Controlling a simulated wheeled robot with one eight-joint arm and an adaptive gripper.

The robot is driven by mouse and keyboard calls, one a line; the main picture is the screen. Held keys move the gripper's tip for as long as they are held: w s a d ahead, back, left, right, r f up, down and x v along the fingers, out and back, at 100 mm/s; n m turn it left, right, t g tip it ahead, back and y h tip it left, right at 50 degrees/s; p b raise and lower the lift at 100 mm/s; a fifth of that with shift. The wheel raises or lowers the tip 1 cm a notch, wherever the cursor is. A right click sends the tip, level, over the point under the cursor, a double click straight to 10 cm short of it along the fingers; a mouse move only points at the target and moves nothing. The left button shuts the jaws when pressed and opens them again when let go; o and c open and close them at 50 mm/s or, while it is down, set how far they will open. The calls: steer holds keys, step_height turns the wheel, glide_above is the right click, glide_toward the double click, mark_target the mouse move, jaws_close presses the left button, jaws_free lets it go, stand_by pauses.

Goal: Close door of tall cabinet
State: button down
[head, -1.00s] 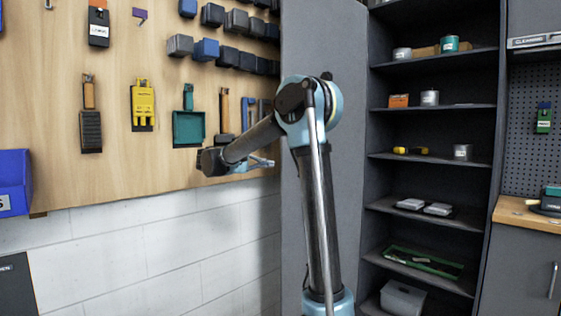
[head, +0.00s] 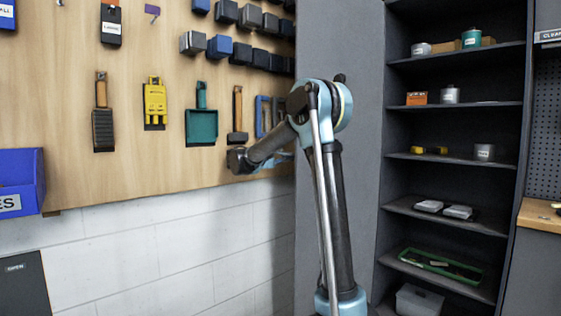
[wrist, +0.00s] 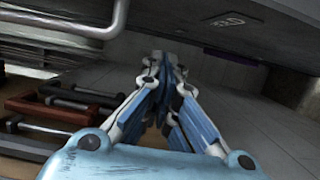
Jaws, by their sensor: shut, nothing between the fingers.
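The tall cabinet (head: 455,179) stands open at the right in the head view, its dark shelves showing. Its grey door (head: 365,110) is swung open to the left, beside the tool board, with my arm in front of it. My gripper (wrist: 170,68) shows in the wrist view with its blue-padded fingers closed together and nothing between them. In the head view my gripper is mostly hidden behind my wrist, to the left of the door. I cannot tell whether it touches anything.
A wooden tool board (head: 70,110) with hanging tools and several small bins covers the left wall. A blue bin (head: 22,182) hangs at far left. The shelves hold tins, boxes and a green tray (head: 440,264). A wooden worktop (head: 540,217) is at the right edge.

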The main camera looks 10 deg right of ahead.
mark_target(297, 157)
steer(key=shift+s+d, duration=0.5)
steer(key=shift+s, duration=0.35)
steer(key=shift+s+d, duration=0.5)
steer(key=shift+s, duration=0.35)
steer(key=shift+s, duration=0.1)
